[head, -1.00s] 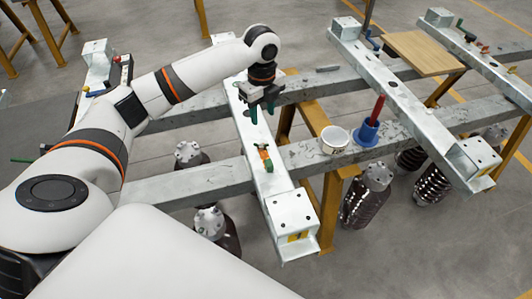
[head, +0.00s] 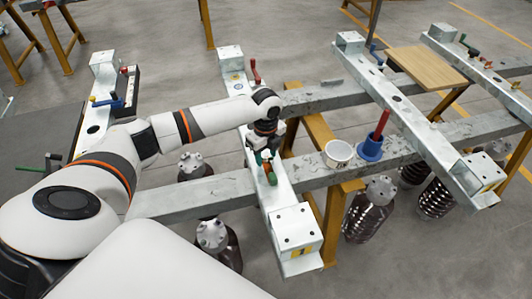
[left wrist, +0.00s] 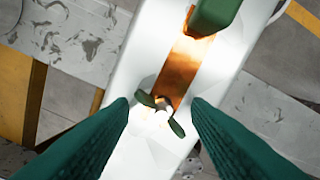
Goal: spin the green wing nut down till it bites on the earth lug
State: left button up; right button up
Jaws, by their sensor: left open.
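The green wing nut (left wrist: 177,128) sits on a bright stud in the left wrist view, its two wings spread slantwise. It lies by the near end of a copper-coloured strip, which looks like the earth lug (left wrist: 181,72), on a pale metal beam. Whether the nut touches the strip I cannot tell. My left gripper (left wrist: 160,104) is open, with a green fingertip on each side of the wing nut and a gap to both. In the head view the left gripper (head: 266,155) hangs over the beam and hides the nut. My right gripper is out of view.
A green block (left wrist: 216,14) stands at the strip's far end. On the same beam (head: 233,88) a red handle (head: 255,72) stands farther back. A white tub (head: 338,153) and a blue holder with a red handle (head: 370,148) stand on the cross rail to the right.

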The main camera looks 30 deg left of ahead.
pick_arm(q)
jog(key=shift+c, duration=0.3)
grip_shut()
jog(key=shift+r+m+p, duration=0.2)
jog(key=shift+m+p, duration=0.3)
jog(key=shift+p, duration=0.15)
jog(key=shift+m+p, duration=0.55)
jog(key=shift+m, duration=0.15)
jog(key=shift+d+m+p, duration=0.1)
jog(key=shift+m+p, duration=0.45)
jog(key=shift+m, duration=0.45)
jog(key=shift+f+m+p, duration=0.1)
jog(key=shift+m+p, duration=0.2)
jog(key=shift+m, duration=0.6)
